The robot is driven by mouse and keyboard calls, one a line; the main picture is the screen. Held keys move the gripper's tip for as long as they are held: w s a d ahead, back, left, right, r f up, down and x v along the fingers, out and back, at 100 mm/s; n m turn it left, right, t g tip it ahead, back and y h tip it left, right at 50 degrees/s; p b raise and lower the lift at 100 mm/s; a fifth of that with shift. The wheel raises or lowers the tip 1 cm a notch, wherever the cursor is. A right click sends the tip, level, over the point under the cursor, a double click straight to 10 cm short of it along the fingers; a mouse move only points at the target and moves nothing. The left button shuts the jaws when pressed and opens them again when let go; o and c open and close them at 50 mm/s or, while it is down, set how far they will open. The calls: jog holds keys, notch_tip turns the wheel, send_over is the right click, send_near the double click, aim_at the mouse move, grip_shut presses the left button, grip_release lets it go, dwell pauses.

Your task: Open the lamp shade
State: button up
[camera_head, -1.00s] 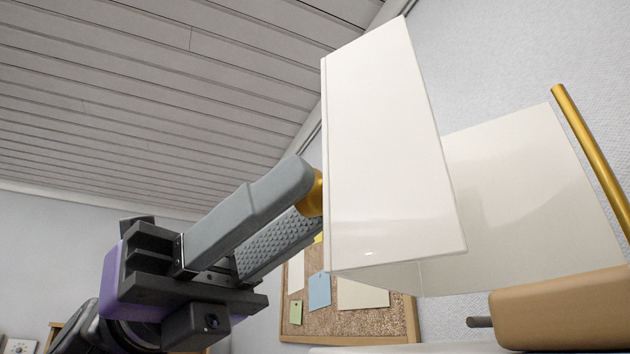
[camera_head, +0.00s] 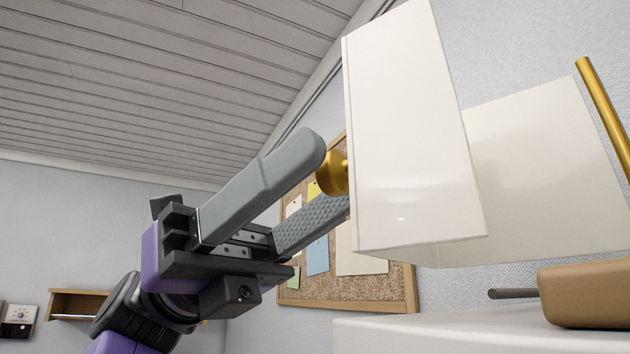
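The lamp shade (camera_head: 412,140) is a pair of glossy white panels above a pale surface at the right. The near panel stands at an angle to the rear panel (camera_head: 545,170). A round gold knob (camera_head: 333,173) sticks out from the near panel's left side. My gripper (camera_head: 330,180) comes from the lower left, and its two grey fingers are apart. The upper finger ends just left of the knob, and the lower finger passes below it. The lower fingertip is partly hidden by the near panel. I see gaps around the knob, with no clear grip on it.
A gold rod (camera_head: 603,110) and a brown block-like base (camera_head: 590,293) with a dark peg stand at the right on a white surface (camera_head: 430,335). A corkboard (camera_head: 345,290) with notes hangs behind. A wooden shelf (camera_head: 78,303) is on the left wall.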

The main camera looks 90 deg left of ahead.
jog(key=b+v, duration=0.2)
jog(key=v, duration=0.6)
dwell(0.8)
